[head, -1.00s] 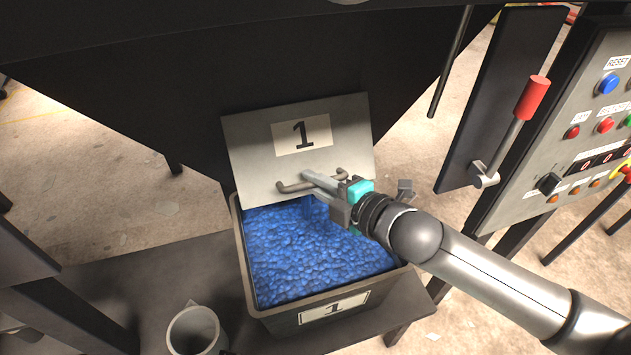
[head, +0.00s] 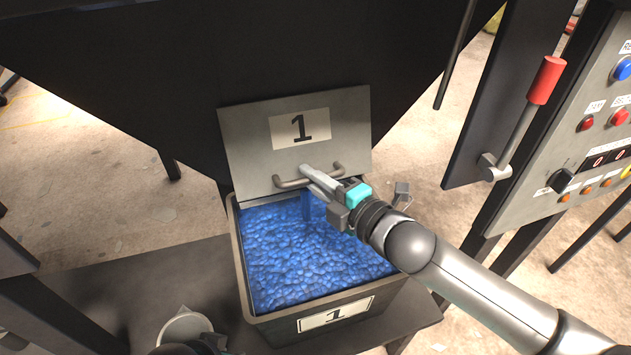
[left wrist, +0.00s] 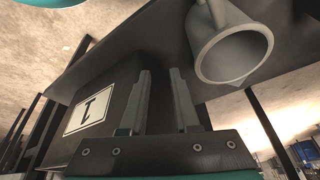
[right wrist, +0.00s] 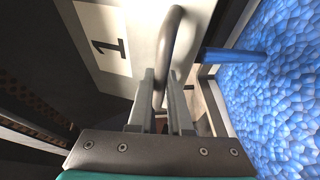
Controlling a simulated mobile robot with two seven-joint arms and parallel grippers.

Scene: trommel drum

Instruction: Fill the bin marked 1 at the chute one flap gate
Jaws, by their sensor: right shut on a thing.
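The flap gate (head: 240,130) is a grey plate marked 1 with a bar handle (head: 290,183). My right gripper (head: 312,178) is shut on the handle, which also shows between its fingers in the right wrist view (right wrist: 172,50). A thin blue stream (right wrist: 235,55) comes from under the flap. The bin marked 1 (head: 238,262) stands below, with blue pellets (head: 310,262) close to its rim. My left gripper (left wrist: 162,100) is open and empty in the left wrist view, with the bin's label (left wrist: 88,108) beyond it. Only a dark part of the left arm's end shows in the head view.
A grey jug (head: 182,326) stands on the dark bench (head: 110,285) left of the bin; it is large in the left wrist view (left wrist: 235,50). A red-handled lever (head: 545,82) and a control panel (head: 590,140) are at right. Dark posts stand around the bench.

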